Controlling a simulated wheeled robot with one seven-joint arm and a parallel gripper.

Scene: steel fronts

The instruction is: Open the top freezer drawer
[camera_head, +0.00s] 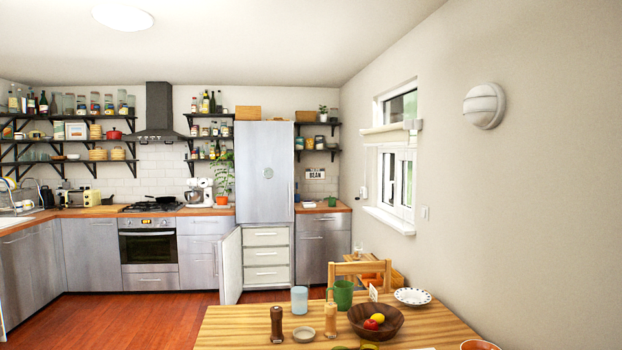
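The tall steel fridge-freezer (264,170) stands against the far wall. Its lower freezer door (230,266) is swung open to the left. Inside are white freezer drawers stacked one above another, each with a handle bar. The top freezer drawer (266,238) is shut and sits just below the closed upper fridge door. The middle drawer (266,256) and the bottom drawer (266,275) also look shut. My gripper is not in this view.
A wooden dining table (235,322) with a fruit bowl (377,318), cups and bottles stands in front, partly between me and the freezer. A wooden chair (362,268) is at its far side. Red floor (160,318) is clear to the left.

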